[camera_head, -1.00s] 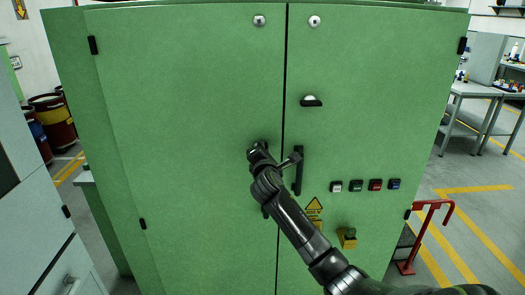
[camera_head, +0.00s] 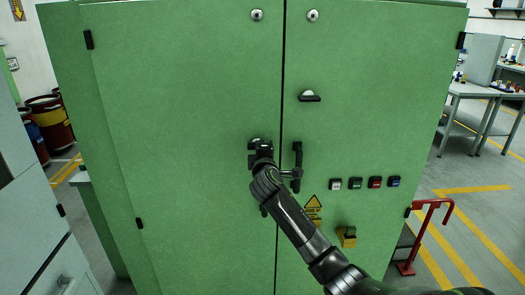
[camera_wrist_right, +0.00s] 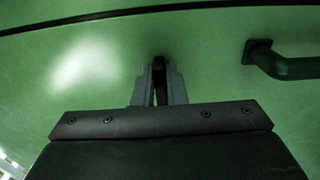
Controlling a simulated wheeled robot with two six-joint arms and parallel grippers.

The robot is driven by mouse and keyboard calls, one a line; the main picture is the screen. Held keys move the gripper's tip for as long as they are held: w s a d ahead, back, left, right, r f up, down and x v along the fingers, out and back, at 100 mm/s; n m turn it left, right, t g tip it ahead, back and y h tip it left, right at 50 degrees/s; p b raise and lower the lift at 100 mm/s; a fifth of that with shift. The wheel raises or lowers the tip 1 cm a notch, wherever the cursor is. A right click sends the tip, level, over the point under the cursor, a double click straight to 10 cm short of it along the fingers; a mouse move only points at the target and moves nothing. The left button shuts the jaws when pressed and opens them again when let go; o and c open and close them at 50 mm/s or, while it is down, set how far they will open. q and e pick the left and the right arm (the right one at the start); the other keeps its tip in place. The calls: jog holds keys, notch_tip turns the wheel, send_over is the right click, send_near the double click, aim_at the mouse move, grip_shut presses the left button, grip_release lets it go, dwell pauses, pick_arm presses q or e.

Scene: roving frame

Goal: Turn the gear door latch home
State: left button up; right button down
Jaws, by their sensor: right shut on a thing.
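The green cabinet (camera_head: 190,90) has two closed doors with a dark seam between them. My right gripper (camera_head: 260,148) is at the left door, just left of the seam. In the right wrist view, its two grey fingers (camera_wrist_right: 158,88) are shut on a narrow dark piece, the latch (camera_wrist_right: 158,64). The gripper hides most of the latch in the head view. My left gripper is not in view.
A black pull handle (camera_head: 298,165) is on the right door, close to my right wrist. A handle also shows in the right wrist view (camera_wrist_right: 285,66). Several buttons (camera_head: 355,183) and a yellow-based switch (camera_head: 347,237) sit lower right. A red rail (camera_head: 427,225) stands on the floor at right.

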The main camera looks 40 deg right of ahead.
dwell(0.4)
jog(key=c, duration=1.5)
grip_release()
jog(key=shift+b+v, duration=1.85)
jog(key=shift+v, duration=6.9)
jog(key=shift+w+f, duration=0.1)
